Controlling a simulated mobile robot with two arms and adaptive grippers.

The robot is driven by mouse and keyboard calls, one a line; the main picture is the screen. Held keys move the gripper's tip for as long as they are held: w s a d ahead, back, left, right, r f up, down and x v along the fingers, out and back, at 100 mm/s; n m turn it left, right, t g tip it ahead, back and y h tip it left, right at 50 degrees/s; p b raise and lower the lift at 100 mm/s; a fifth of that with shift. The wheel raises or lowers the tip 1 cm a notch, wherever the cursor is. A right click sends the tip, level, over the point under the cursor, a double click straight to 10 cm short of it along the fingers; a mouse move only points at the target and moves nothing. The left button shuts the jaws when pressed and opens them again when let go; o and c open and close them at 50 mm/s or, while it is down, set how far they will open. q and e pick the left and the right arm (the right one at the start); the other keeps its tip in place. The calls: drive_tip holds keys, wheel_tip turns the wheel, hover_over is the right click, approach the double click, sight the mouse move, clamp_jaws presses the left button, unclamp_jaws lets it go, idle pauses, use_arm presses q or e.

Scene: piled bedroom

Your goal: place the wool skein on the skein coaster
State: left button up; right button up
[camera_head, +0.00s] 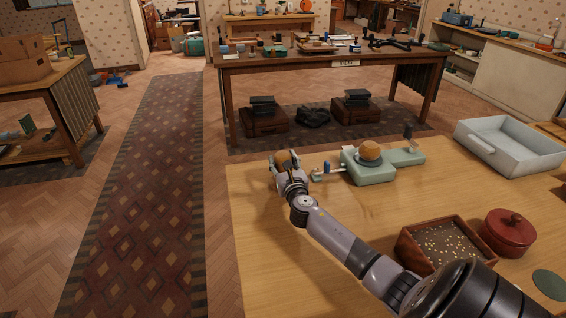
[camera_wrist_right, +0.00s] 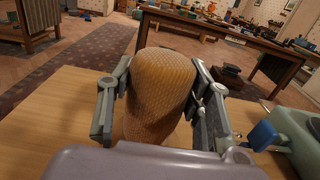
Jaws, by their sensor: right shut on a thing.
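The wool skein (camera_wrist_right: 160,95) is a tan-orange, finely textured rounded cylinder, upright between the fingers in the right wrist view. I cannot tell whether the skein's base touches the table. A flat dark green disc (camera_head: 549,284) at the table's lower right looks like the skein coaster. My left gripper is out of view.
Farther right are a grey tray (camera_head: 520,160), a box of seeds (camera_head: 443,246) and a red lidded pot (camera_head: 508,232). The table's front-left surface is clear.

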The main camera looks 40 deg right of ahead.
drive_tip(key=o, duration=1.1)
drive_tip(key=shift+f, duration=0.1)
drive_tip(key=shift+o, duration=0.2)
drive_tip(key=v, duration=1.2)
drive_tip(key=shift+r+p, duration=0.25)
drive_tip(key=shift+p, duration=0.05)
drive_tip(key=shift+f, duration=0.1)
